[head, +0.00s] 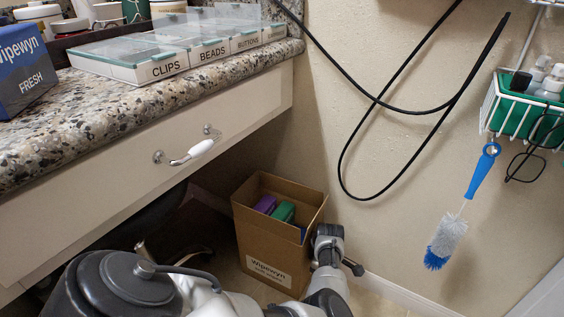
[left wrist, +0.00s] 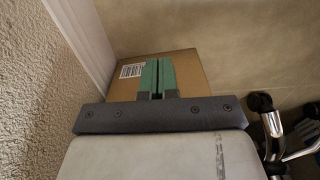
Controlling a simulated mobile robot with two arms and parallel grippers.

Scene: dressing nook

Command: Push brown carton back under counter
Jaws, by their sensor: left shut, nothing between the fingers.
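The brown carton (head: 262,239) stands upright and open-topped on the floor at the wall, near the counter's right end. Its front label reads Wipewyn, and purple and green items show inside. My left gripper (head: 327,240) is at the carton's right side in the head view, its fingertips not clearly visible there. In the left wrist view the green fingers (left wrist: 159,77) are shut with nothing between them. They overlap the carton face (left wrist: 192,66), beside a barcode label; I cannot tell whether they touch it. My right gripper is not in view.
The counter (head: 150,110) with a white drawer front (head: 110,185) overhangs the dark space left of the carton. A black cable (head: 375,100) hangs on the wall. A wire basket (head: 490,108) and blue brush (head: 447,238) hang at right. A baseboard (head: 395,294) runs along the wall.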

